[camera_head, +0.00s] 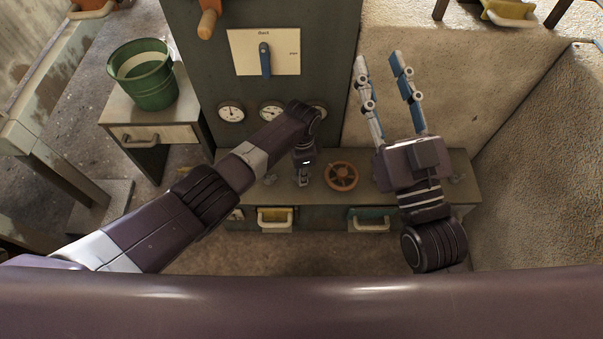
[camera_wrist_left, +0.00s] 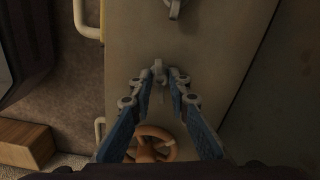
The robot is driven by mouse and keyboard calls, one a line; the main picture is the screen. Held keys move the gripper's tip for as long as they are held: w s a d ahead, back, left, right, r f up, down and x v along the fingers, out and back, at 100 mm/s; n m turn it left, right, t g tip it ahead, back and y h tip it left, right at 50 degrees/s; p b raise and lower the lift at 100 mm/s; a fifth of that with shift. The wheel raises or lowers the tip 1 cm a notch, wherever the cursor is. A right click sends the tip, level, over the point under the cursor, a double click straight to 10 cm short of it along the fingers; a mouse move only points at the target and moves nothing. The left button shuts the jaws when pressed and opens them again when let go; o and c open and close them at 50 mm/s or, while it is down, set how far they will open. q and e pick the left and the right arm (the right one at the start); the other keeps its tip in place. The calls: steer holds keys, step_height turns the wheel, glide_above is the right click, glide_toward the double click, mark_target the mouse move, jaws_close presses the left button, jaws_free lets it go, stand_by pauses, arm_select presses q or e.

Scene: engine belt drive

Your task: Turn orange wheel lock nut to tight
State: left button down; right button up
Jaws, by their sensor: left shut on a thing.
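The orange wheel (camera_head: 341,176) lies flat on the grey bench top; it also shows low in the left wrist view (camera_wrist_left: 152,145), partly hidden by my fingers. A small grey lock nut (camera_wrist_left: 158,68) stands beside the wheel. My left gripper (camera_head: 304,182) points down just left of the wheel in the head view. In the left wrist view its fingertips (camera_wrist_left: 162,75) close around the nut. The nut's turn angle is hard to read there. My right gripper (camera_head: 382,60) is raised above the bench right of the wheel, its fingers apart and empty.
Another grey nut (camera_wrist_left: 174,8) stands further along the bench. A panel with a blue lever (camera_head: 265,60) and gauges (camera_head: 231,112) rises behind. A green bucket (camera_head: 150,90) stands left.

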arm_select(q)
steer(key=shift+d+m, duration=0.1)
steer(key=shift+m, duration=1)
arm_select(e)
steer(key=shift+w+f+h, duration=0.1)
steer(key=shift+f+h, duration=0.15)
steer(key=shift+h, duration=0.05)
arm_select(q)
steer(key=c, duration=1.8)
jaws_free()
arm_select(e)
steer(key=shift+f, duration=0.15)
arm_select(q)
step_height(320, 180, up, 12)
